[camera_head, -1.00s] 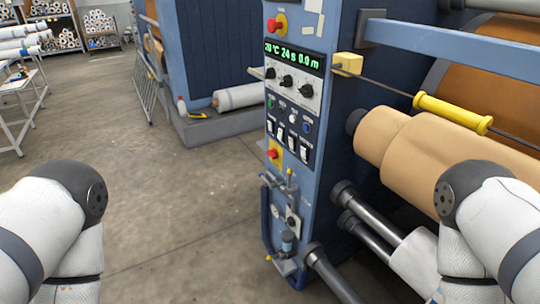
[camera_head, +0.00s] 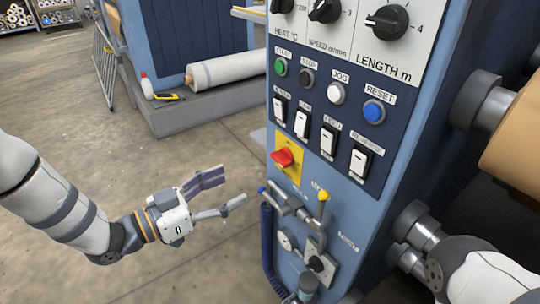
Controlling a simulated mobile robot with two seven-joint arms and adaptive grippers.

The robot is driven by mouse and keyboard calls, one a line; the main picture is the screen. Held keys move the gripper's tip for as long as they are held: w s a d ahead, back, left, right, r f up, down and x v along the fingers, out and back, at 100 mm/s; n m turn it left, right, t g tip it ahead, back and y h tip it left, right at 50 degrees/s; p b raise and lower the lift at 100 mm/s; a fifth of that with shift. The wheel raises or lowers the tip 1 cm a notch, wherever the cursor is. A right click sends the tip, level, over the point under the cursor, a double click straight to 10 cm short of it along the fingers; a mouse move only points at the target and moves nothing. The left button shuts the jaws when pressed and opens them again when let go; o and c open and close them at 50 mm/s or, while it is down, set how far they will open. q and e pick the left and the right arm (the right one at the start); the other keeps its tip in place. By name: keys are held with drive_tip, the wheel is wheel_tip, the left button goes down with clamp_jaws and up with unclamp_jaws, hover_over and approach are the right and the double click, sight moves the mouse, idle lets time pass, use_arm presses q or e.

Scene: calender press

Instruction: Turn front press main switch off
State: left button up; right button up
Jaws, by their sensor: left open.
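The main switch, a red rotary knob (camera_head: 287,158) on a yellow plate, sits low at the left of the press control panel (camera_head: 262,134). The knob appears tilted, its lower end toward the left; I cannot read any marking on the plate. My left gripper (camera_head: 219,194) is open and empty, left of and a little below the knob, with its fingers pointing right toward the press. It does not touch the panel. Of my right arm (camera_head: 480,272) only links show at the lower right; its gripper is out of view.
White rocker switches (camera_head: 302,123) and round buttons (camera_head: 335,93) lie above the red knob, with dials (camera_head: 387,21) higher up. Valves and pipes (camera_head: 290,203) jut out below it. Rollers (camera_head: 483,102) are at the right.

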sight(277, 161)
use_arm(q)
drive_tip(key=shift+m+h, duration=0.3)
drive_tip(key=x, duration=0.3)
drive_tip(key=b+x, duration=0.1)
drive_tip(key=x, duration=0.3)
drive_tip(key=r+x, duration=0.1)
drive_tip(key=x, duration=0.3)
drive_tip(key=shift+s+d+r, duration=0.1)
drive_tip(key=shift+s+d, duration=0.05)
drive_tip(key=shift+s, duration=0.05)
drive_tip(key=shift+w+d+b, duration=0.3)
drive_tip(key=shift+w+d, duration=0.05)
drive_tip(key=shift+d, duration=0.1)
drive_tip(key=c, duration=1.2)
drive_tip(key=shift+o, duration=0.2)
use_arm(e)
drive_tip(key=shift+x, duration=0.95)
